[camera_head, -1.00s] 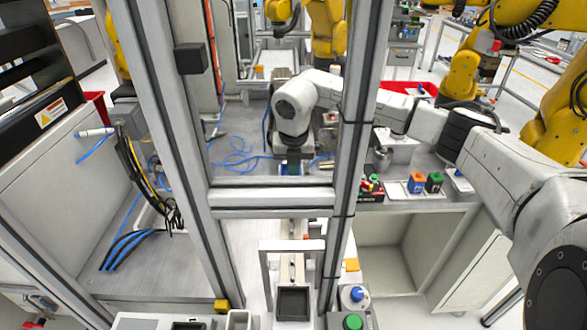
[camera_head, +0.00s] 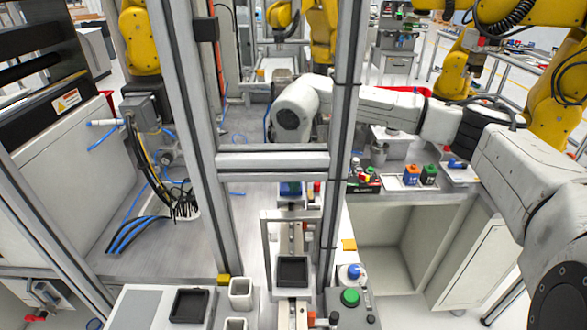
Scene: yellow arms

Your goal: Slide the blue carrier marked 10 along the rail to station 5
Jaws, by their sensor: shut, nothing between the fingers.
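A small blue block, apparently the blue carrier (camera_head: 290,188), shows just below the metal crossbar, at the far end of the narrow rail (camera_head: 297,240). Its number cannot be read. My white arm reaches in from the right and bends down behind the frame. My gripper (camera_head: 292,139) is shut and empty, above or at the blue block. The crossbar hides most of it and its fingertips, so I cannot tell whether it touches the block. The rail runs toward me between the posts. Station marks are not readable.
An upright metal frame with a crossbar (camera_head: 272,160) stands between me and the gripper. A small grey arch (camera_head: 266,240) spans the rail. A black tray (camera_head: 292,271) sits at its near end. A green button (camera_head: 350,297) and small coloured boxes (camera_head: 411,175) are to the right.

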